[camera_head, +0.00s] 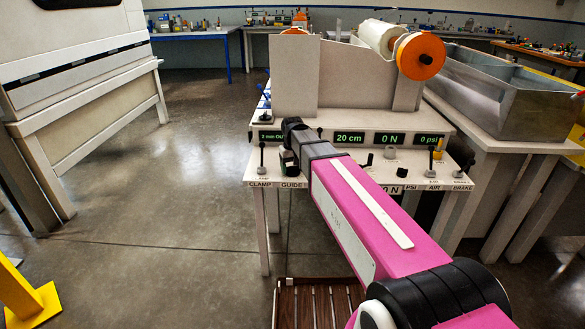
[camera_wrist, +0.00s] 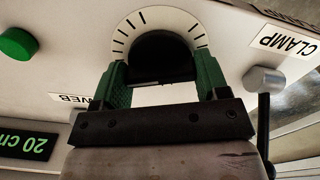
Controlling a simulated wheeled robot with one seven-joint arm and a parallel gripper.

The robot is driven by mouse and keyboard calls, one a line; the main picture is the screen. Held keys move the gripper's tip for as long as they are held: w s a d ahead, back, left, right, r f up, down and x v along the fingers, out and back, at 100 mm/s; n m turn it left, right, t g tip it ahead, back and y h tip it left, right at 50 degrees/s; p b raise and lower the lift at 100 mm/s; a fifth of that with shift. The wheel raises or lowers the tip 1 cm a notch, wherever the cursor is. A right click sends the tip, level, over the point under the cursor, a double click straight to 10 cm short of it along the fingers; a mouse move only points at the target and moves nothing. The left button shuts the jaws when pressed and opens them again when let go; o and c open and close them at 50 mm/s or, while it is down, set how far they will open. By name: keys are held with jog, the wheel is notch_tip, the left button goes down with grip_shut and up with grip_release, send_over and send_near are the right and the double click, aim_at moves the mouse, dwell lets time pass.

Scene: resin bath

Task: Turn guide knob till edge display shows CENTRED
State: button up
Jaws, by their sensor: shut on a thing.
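The guide knob (camera_wrist: 162,57) is a black round knob in front of a white dial plate (camera_wrist: 160,17) with black tick marks in the wrist view. My gripper (camera_wrist: 161,70) has a green finger on each side of the knob and is shut on it. In the head view my gripper (camera_head: 289,160) is at the console's front, above the GUIDE label (camera_head: 292,184), and hides the knob. The edge display (camera_head: 270,135) seems to read "2 mm OUT" in green; my arm's end covers its right end.
The CLAMP lever (camera_head: 261,158) stands close left of my gripper; its label (camera_wrist: 287,42) shows in the wrist view. Other displays (camera_head: 349,138) read 20 cm, 0 N and 0 psi. A green button (camera_wrist: 17,45) is at the wrist view's left. Floor left of the console is clear.

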aim_at(292, 167)
jog(key=shift+m, duration=1.9)
jog(key=o, duration=0.9)
jog(key=shift+o, duration=0.2)
jog(key=shift+r, duration=0.15)
notch_tip(292, 167, up, 11)
jog(key=shift+f, duration=0.2)
jog(key=shift+s, duration=0.1)
